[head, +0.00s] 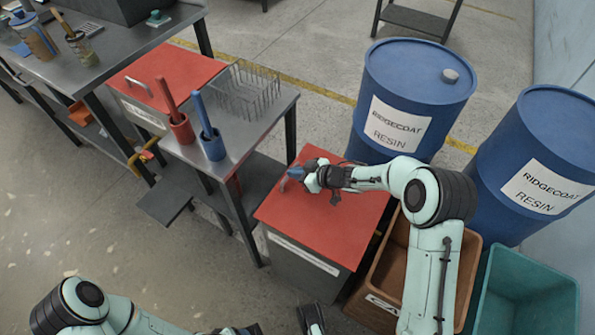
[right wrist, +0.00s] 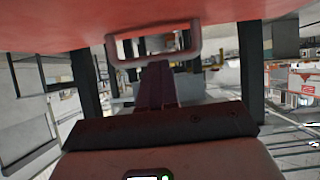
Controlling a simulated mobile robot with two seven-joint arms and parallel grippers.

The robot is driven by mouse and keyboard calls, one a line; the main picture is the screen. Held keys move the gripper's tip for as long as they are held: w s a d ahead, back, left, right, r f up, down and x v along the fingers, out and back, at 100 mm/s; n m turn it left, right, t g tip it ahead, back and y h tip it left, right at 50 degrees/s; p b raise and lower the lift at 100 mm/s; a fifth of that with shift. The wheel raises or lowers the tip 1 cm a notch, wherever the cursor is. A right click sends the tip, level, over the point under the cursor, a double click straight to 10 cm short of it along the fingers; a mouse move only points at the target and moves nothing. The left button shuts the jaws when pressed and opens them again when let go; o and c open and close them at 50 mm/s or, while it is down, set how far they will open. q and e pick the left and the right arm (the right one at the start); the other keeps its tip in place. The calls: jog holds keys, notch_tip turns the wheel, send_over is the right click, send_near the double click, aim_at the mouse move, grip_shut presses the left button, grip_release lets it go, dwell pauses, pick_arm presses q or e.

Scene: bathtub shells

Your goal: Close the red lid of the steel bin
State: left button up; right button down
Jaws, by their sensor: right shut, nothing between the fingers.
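The steel bin (head: 300,268) stands in the middle of the head view, with a white label on its front. Its red lid (head: 340,235) looks flat over the bin's top; I cannot tell whether a small gap remains. My right gripper (head: 291,173) is shut and empty over the lid's far left part. In the right wrist view, my shut fingers (right wrist: 155,85) point toward a U-shaped handle (right wrist: 155,57) next to a red surface (right wrist: 90,25). Contact is not clear. My left gripper (head: 275,325) is partly cut off at the bottom edge.
A second bin with a red lid (head: 178,70) stands behind a steel table (head: 235,135) holding red and blue cups and a wire rack. Two blue drums (head: 415,85) stand at the right. A brown crate (head: 375,310) and a teal crate (head: 530,290) sit beside the bin.

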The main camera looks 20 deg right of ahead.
jog(key=shift+s+a+f, duration=0.1)
jog(key=shift+s+f, duration=0.05)
jog(key=shift+f, duration=0.55)
jog(key=shift+s, duration=0.1)
jog(key=shift+s+d+r, duration=0.1)
jog(key=shift+d+r, duration=0.1)
jog(key=shift+d, duration=0.05)
pick_arm(q)
jog(key=shift+g, duration=0.6)
jog(key=s+r+p, duration=0.1)
jog(key=s+d+r+p, duration=0.1)
jog(key=r+p, duration=0.1)
jog(key=shift+s+r, duration=0.2)
jog(key=shift+s, duration=0.2)
pick_arm(e)
jog(key=r+v, duration=0.1)
jog(key=v, duration=1.2)
jog(key=shift+w, duration=0.25)
